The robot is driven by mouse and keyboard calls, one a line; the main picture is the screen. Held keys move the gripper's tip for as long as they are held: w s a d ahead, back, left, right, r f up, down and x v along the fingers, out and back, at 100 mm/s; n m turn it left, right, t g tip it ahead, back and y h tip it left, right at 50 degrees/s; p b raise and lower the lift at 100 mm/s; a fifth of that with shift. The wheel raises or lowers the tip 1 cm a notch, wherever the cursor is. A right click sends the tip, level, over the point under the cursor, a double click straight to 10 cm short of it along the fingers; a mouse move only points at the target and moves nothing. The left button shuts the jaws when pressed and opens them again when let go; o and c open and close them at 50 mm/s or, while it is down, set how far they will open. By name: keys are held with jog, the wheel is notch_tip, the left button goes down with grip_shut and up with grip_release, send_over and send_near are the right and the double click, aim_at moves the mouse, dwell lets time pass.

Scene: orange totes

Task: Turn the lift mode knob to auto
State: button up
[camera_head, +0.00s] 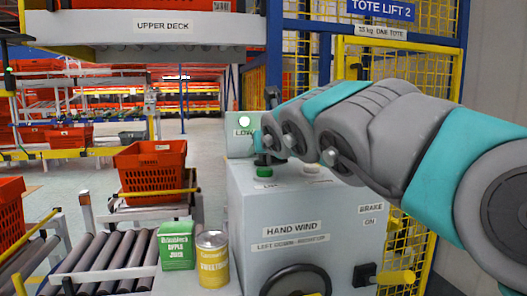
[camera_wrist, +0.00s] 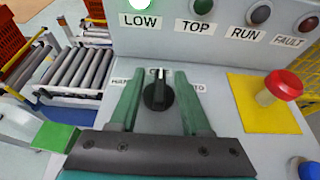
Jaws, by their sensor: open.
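The black knob (camera_wrist: 157,96) sits on the grey panel in the middle of the wrist view. Its white pointer points straight up, at the middle label, which the knob partly covers. A partly hidden label on the left begins with "HA", and one on the right (camera_wrist: 198,88) shows only "TO". My gripper (camera_wrist: 159,80) is open, with one green finger on each side of the knob. Gaps show between the fingers and the knob. In the head view my arm reaches over the grey console (camera_head: 250,200), and the knob is not clearly visible there.
A red mushroom button (camera_wrist: 280,86) on a yellow plate stands right of the knob. Behind are lamps labelled LOW, TOP, RUN and FAULT; the LOW lamp (camera_wrist: 141,4) is lit. A green box (camera_head: 176,246) and a yellow can (camera_head: 212,260) stand left of the console.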

grip_shut()
dwell(0.4)
